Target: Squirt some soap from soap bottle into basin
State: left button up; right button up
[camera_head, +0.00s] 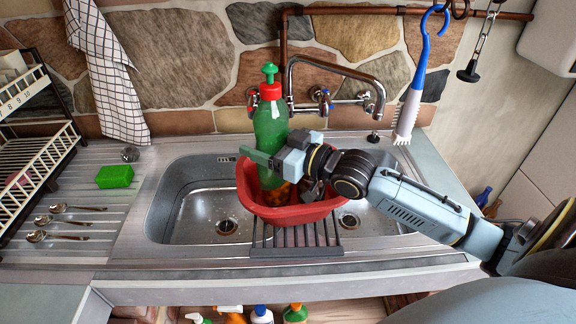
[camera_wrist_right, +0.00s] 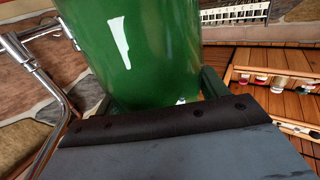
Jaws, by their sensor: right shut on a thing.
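The soap bottle (camera_head: 270,128) is green with a red collar and a green pump top, and stands nearly upright over the red basin (camera_head: 290,213). The basin sits in the metal sink and holds some orange-brown things, partly hidden. My right gripper (camera_head: 262,160) is shut on the bottle's body from the right, one finger showing across its front. In the right wrist view the green bottle (camera_wrist_right: 135,50) fills the top middle, between the fingers. Whether the bottle's base touches anything is hidden. My left gripper is out of view.
A metal tap (camera_head: 335,66) arches behind the bottle. A green sponge (camera_head: 115,177) and several spoons (camera_head: 62,222) lie on the left drainboard near a dish rack (camera_head: 40,150). A dark slatted rack (camera_head: 297,240) is at the sink's front. A blue-handled brush (camera_head: 412,95) hangs at right.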

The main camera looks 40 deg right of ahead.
jog(key=shift+s+r, duration=0.15)
jog(key=shift+r, duration=0.05)
jog(key=shift+a+m, duration=0.2)
jog(key=shift+m, duration=0.2)
jog(key=shift+s+a+r+m+b, duration=0.2)
jog(key=shift+a+m+b, duration=0.15)
jog(key=shift+m, duration=0.35)
jog(key=shift+w+a+m+t, duration=0.1)
jog(key=shift+a+m+t, duration=0.2)
jog(key=shift+m, duration=0.4)
jog(key=shift+a+m+b, duration=0.15)
jog(key=shift+m+b, duration=0.3)
jog(key=shift+m, duration=0.05)
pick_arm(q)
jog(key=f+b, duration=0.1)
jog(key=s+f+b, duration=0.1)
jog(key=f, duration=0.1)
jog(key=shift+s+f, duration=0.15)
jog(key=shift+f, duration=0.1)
pick_arm(e)
jog(key=m, duration=0.2)
jog(key=a+f+m+t, duration=0.1)
jog(key=a+m, duration=0.1)
jog(key=m, duration=0.1)
jog(key=shift+s+f+m+h, duration=0.2)
jog(key=shift+s+m+h, duration=0.1)
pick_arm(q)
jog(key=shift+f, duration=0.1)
pick_arm(e)
jog(key=shift+s, duration=0.1)
